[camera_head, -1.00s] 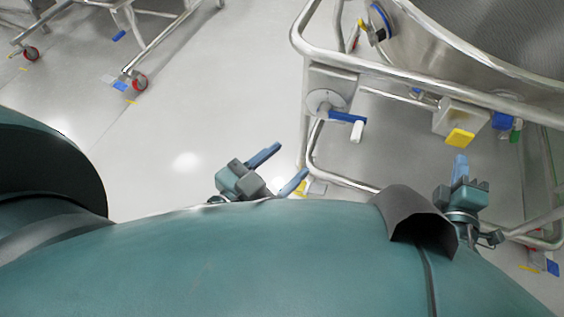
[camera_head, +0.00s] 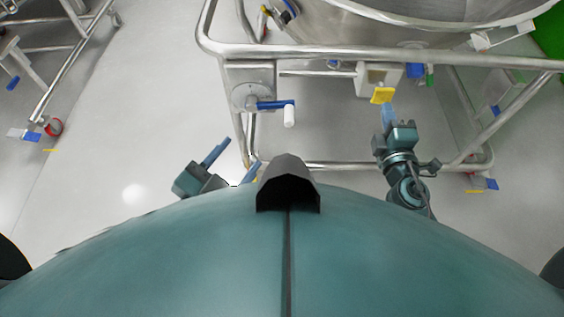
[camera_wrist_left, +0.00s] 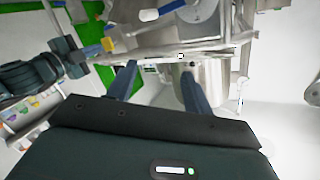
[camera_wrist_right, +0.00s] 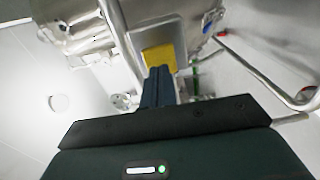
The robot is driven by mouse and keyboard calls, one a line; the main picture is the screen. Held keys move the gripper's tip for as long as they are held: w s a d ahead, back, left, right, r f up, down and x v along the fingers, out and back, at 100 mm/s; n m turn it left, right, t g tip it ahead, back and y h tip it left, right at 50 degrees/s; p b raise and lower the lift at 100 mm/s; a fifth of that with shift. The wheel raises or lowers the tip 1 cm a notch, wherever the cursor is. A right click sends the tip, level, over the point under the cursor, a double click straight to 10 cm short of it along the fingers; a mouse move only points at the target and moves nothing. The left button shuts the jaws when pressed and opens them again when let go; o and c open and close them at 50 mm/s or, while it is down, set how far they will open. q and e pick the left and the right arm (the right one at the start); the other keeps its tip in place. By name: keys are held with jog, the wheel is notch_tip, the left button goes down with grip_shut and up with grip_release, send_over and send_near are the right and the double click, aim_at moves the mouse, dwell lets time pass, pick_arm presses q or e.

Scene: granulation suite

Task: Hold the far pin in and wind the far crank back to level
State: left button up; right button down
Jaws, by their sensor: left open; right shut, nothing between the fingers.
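The crank (camera_head: 272,104), a blue arm with a white handle (camera_head: 289,116), sits on a round hub on the metal frame's plate. Its arm points right in the head view, and it also shows at the top of the left wrist view (camera_wrist_left: 172,7). A yellow block (camera_head: 382,95), possibly the pin's head, sits on a grey housing right of the crank. My right gripper (camera_head: 387,108) is shut and empty, its tips at the yellow block's near edge (camera_wrist_right: 160,58); contact is unclear. My left gripper (camera_head: 233,162) is open and empty, below and left of the crank, apart from it.
A tubular steel frame (camera_head: 330,50) carries a large metal vessel (camera_head: 380,25). Its lower rail (camera_head: 345,166) runs between my grippers. Another wheeled frame (camera_head: 62,70) stands at the far left. The floor between the frames is clear.

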aim_at(289, 123)
pick_arm(q)
jog(key=w+d+f+n+y, duration=0.25)
jog(key=d+f+n, duration=0.2)
jog(key=n, duration=1.15)
jog(key=w+d+f+n+y, duration=0.2)
jog(key=d+f+n+y, duration=0.3)
jog(key=n, duration=1.2)
jog(key=w+m, duration=0.1)
jog(key=w, duration=0.3)
jog(key=w+r+m, duration=0.1)
jog(key=w, duration=0.3)
jog(key=w+r+m, duration=0.1)
jog(key=w, duration=0.3)
jog(key=shift+h, duration=0.25)
jog(key=shift+s, duration=0.15)
